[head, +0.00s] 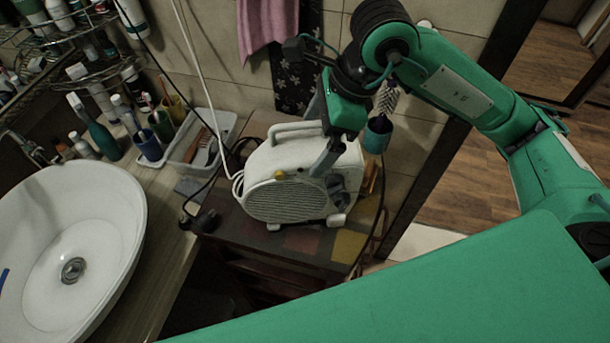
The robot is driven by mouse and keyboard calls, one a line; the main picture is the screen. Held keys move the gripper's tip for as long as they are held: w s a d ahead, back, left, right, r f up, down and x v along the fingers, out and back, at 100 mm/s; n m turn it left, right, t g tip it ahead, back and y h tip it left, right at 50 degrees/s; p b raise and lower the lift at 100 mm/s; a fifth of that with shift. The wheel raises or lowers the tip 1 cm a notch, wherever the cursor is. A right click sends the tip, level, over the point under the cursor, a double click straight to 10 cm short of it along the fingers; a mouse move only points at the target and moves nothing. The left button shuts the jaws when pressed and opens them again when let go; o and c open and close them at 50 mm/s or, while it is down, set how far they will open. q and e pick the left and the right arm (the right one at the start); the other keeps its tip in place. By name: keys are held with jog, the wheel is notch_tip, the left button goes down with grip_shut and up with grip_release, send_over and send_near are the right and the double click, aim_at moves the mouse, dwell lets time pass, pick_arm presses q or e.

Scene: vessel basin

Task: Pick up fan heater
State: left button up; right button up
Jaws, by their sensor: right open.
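The fan heater (284,197) is a white box with a round front grille, a carrying handle on top and dark knobs at its right front. It stands upright on a small dark wooden cabinet (262,240) with coloured tiles. My right gripper (322,160) comes down from above at the heater's right part, its fingers pointing down in front of the top and front face. It is open and holds nothing. The fingers hide part of the heater's top right; I cannot tell whether they touch it. My left gripper is not in view.
A white basin (113,215) is on the counter at left. A white tray (187,150), cups and bottles stand behind it. Cables lie left of the heater. A brush in a teal holder (377,136) is right behind it. A pink towel (262,22) hangs above.

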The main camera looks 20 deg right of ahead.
jog(key=shift+p+x, duration=0.3)
jog(key=shift+x, duration=1.15)
jog(key=shift+a, duration=0.1)
jog(key=shift+w+r, duration=0.1)
jog(key=shift+r, duration=0.05)
jog(key=c, duration=2)
